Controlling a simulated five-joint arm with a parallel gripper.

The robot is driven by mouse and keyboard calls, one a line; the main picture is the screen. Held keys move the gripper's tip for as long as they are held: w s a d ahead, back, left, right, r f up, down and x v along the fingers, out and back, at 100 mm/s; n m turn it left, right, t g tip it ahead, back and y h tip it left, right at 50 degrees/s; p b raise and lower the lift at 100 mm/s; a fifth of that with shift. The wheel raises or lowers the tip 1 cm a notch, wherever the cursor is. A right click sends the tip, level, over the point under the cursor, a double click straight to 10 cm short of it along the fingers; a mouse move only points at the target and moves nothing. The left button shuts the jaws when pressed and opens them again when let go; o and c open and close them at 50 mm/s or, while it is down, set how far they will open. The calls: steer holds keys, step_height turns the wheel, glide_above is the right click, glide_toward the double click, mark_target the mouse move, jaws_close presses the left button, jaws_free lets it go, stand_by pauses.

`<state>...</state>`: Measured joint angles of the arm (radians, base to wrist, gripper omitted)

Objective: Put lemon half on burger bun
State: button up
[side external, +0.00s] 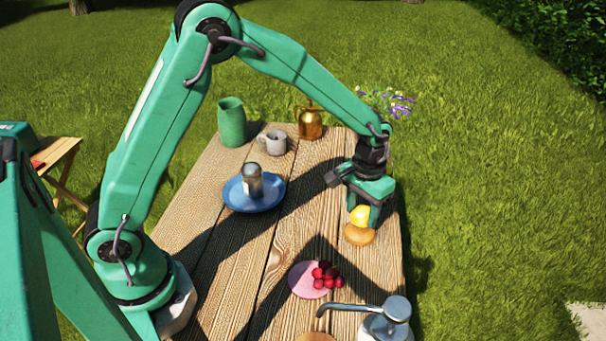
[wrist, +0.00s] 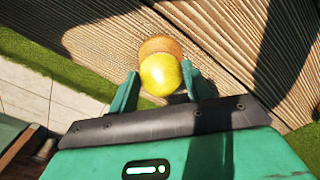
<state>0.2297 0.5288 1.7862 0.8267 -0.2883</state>
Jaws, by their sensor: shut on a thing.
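The lemon half (side external: 360,215) is yellow and sits between the fingers of my gripper (side external: 365,212), which is shut on it. The burger bun (side external: 359,236) is brown and round and lies on the table near its right edge. In the side view the lemon half is directly above the bun; I cannot tell whether they touch. In the wrist view the lemon half (wrist: 161,74) is between the two green fingertips (wrist: 160,84) and covers part of the bun (wrist: 159,46). The lemon's underside is hidden.
The wooden table (side external: 225,270) holds a blue plate (side external: 235,203) with a shaker (side external: 252,181), a pink plate (side external: 299,281) with red grapes (side external: 326,275), and a metal tap-like object (side external: 385,318) at the front. A green pitcher (side external: 231,122), grey mug (side external: 274,142) and brass can (side external: 310,124) stand behind.

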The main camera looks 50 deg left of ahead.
mark_target(362, 209)
steer(key=shift+f, duration=1.25)
steer(key=shift+f, duration=0.15)
steer(key=o, duration=1)
step_height(362, 209, up, 11)
steer(key=shift+r, duration=0.7)
